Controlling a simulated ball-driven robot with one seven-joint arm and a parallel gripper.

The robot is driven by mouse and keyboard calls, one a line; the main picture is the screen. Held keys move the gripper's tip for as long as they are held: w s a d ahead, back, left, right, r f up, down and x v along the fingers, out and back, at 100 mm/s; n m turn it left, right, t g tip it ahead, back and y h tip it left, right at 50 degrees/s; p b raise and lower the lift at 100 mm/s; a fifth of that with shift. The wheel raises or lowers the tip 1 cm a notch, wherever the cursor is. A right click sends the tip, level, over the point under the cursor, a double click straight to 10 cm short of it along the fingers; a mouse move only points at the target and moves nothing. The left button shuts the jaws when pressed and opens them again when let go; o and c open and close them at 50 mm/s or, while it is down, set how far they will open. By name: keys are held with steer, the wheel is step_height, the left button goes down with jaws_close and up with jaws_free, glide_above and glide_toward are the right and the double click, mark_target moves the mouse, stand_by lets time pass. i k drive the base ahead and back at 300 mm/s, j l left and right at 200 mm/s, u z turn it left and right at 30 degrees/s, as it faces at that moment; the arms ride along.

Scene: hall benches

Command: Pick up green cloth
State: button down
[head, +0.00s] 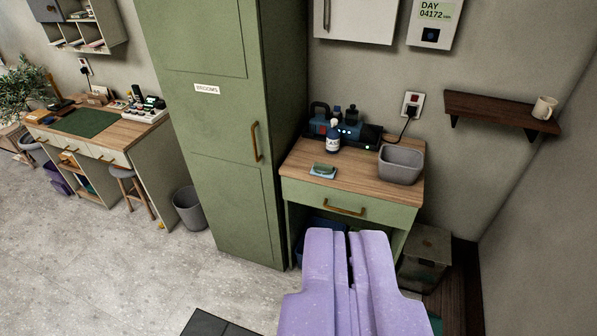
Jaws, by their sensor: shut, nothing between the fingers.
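A small green item (324,168) lies on a pale blue piece on the wooden top of the small bench (350,180), near its front left. It may be the green cloth, but it is too small to tell cloth from sponge. My purple gripper (347,238) is in the lower middle of the view, in front of the bench and apart from the green item. Its fingers are shut and hold nothing. It hides part of the bench's lower front.
A grey bin (401,163) stands right of the green item; a bottle (333,137) and dark equipment (357,131) stand behind it. A tall green cabinet (215,130) stands left. A desk (120,130) carries a green mat (85,121). The floor at left is mostly clear.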

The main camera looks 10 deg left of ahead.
mark_target(327, 170)
steer(key=i+j+z, duration=0.3)
steer(key=i, duration=0.5)
steer(key=i+j+z, duration=0.25)
steer(key=i+j, duration=0.45)
steer(key=i+j+z, duration=0.3)
steer(key=i+j, duration=0.4)
steer(key=i+j+z, duration=0.25)
steer(key=i+j, duration=0.3)
steer(key=j, duration=0.35)
